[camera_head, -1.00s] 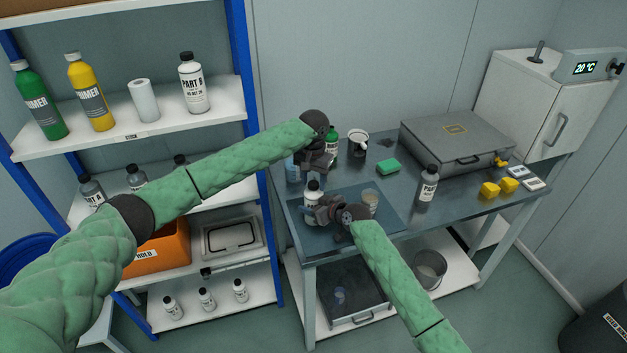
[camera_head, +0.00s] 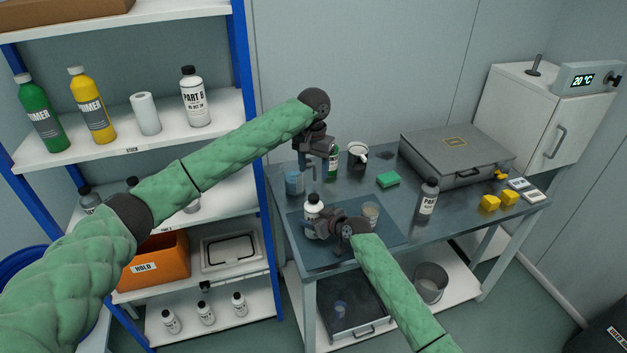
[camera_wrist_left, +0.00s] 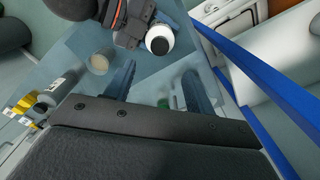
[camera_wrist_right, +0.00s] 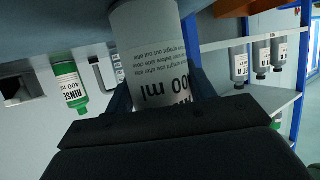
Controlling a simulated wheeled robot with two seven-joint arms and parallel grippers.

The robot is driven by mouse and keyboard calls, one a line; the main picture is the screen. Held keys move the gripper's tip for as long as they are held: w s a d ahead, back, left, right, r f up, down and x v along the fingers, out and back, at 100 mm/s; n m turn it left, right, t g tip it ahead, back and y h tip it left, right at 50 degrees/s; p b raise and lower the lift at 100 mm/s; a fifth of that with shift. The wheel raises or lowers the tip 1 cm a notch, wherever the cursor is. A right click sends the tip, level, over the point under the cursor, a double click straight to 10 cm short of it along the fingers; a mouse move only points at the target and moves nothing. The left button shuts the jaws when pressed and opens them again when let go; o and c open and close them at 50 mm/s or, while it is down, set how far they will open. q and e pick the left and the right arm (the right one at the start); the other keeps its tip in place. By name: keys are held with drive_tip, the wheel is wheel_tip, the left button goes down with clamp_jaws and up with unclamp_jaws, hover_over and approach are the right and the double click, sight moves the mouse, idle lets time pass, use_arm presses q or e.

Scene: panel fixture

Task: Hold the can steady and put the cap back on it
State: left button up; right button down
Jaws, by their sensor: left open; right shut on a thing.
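The can is a white labelled bottle (camera_head: 313,207) standing at the front left of the table, on a dark mat (camera_head: 375,232). My right gripper (camera_head: 328,228) is shut around its body; the label fills the space between the fingers in the right wrist view (camera_wrist_right: 150,65). In the left wrist view the can's top (camera_wrist_left: 159,40) shows white with a dark round centre; I cannot tell whether that is a cap or the open mouth. My left gripper (camera_head: 320,165) is open, above and behind the can, fingers pointing down, with nothing seen held. I cannot make out a separate cap.
A clear cup (camera_head: 370,214) stands right of the can. A bluish jar (camera_head: 294,184) and a green-labelled bottle (camera_head: 333,163) stand behind it. A mug (camera_head: 357,155), green sponge (camera_head: 388,180), grey bottle (camera_head: 427,200) and grey case (camera_head: 455,158) are farther right.

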use_arm(q)
drive_tip(key=shift+r, duration=1.05)
use_arm(e)
drive_tip(key=shift+c, duration=2.2)
unclamp_jaws()
use_arm(q)
drive_tip(key=shift+f, duration=0.1)
use_arm(e)
drive_tip(key=shift+s+d, duration=0.25)
drive_tip(key=b+v, duration=0.2)
drive_tip(key=v, duration=0.4)
drive_tip(key=shift+b, duration=0.4)
use_arm(q)
drive_tip(key=shift+f, duration=1.45)
use_arm(e)
drive_tip(key=shift+s+d+r, duration=0.3)
drive_tip(key=shift+s+d, duration=0.05)
